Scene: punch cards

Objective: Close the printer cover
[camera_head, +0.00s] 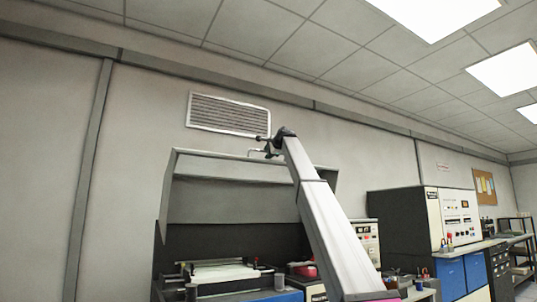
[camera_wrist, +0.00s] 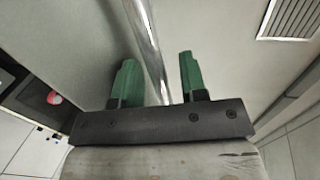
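The printer cover (camera_head: 228,200) is a large grey panel standing raised above the open printer (camera_head: 230,273). A metal handle (camera_head: 252,152) sits at its upper edge. My gripper (camera_head: 268,148) is at that upper edge, by the handle, and is small in the head view. In the wrist view, my gripper (camera_wrist: 158,62) has two green fingers standing apart. A shiny metal bar (camera_wrist: 150,45), seemingly the handle, runs between them, with a visible gap on each side. Whether it touches the palm cannot be told.
A wall vent (camera_head: 229,115) is behind the raised cover; it also shows in the wrist view (camera_wrist: 291,18). Beige cabinets with panels (camera_head: 455,217) and a bench with blue drawers (camera_head: 462,275) stand to the right.

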